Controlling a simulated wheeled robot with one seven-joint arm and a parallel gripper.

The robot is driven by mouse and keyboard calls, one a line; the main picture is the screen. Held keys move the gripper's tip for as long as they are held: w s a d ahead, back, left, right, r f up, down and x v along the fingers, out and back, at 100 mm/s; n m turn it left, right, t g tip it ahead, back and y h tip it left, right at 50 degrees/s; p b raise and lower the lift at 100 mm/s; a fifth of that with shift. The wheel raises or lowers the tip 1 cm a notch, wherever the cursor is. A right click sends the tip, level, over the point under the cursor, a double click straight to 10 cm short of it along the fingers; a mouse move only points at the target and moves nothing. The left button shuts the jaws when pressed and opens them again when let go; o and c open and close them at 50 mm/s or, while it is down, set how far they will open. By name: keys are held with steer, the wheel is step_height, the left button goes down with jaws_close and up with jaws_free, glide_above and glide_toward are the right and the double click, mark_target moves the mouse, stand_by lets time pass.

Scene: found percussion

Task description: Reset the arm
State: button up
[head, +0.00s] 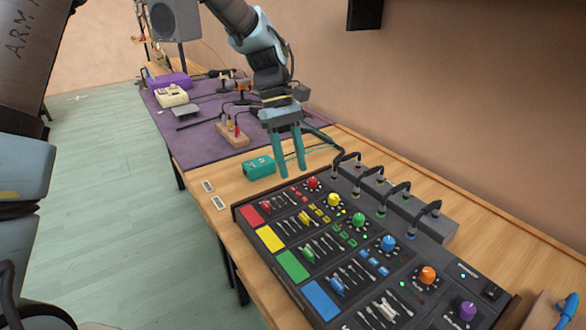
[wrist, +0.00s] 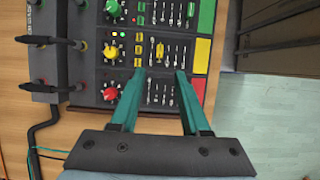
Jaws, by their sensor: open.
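My gripper (head: 291,153) hangs from my arm in the head view, above the far end of the mixer-like panel. Its two teal fingers point down and stand apart with nothing between them. In the wrist view my gripper (wrist: 155,97) also shows open, its fingers framing the red end of the panel (wrist: 95,92). The panel (head: 350,232) is black, with coloured knobs, sliders and red, yellow, green and blue pads. The fingers look apart from the panel, though the exact height is hard to tell.
A teal box (head: 258,167) lies just left of my gripper. Grey boxes (head: 399,204) with black cables stand along the panel's wall side. A purple mat (head: 198,146) behind holds a wooden block (head: 232,135), a cream device (head: 172,96) and cables. A speaker (head: 174,20) stands at the back.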

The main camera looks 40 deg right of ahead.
stand_by(0.3)
steer(key=w+a+t, duration=0.2)
steer(key=w+a, duration=0.4)
steer(key=a, duration=0.4)
steer(key=w+a+t, duration=0.1)
steer(key=w+a, duration=0.4)
steer(key=a, duration=0.6)
steer(key=s+a+t, duration=0.2)
steer(key=a+t, duration=0.1)
steer(key=a, duration=1.7)
steer(key=shift+s+a+m, duration=0.25)
steer(key=shift+s+m, duration=0.05)
steer(key=shift+s, duration=0.1)
steer(key=shift+r, duration=0.1)
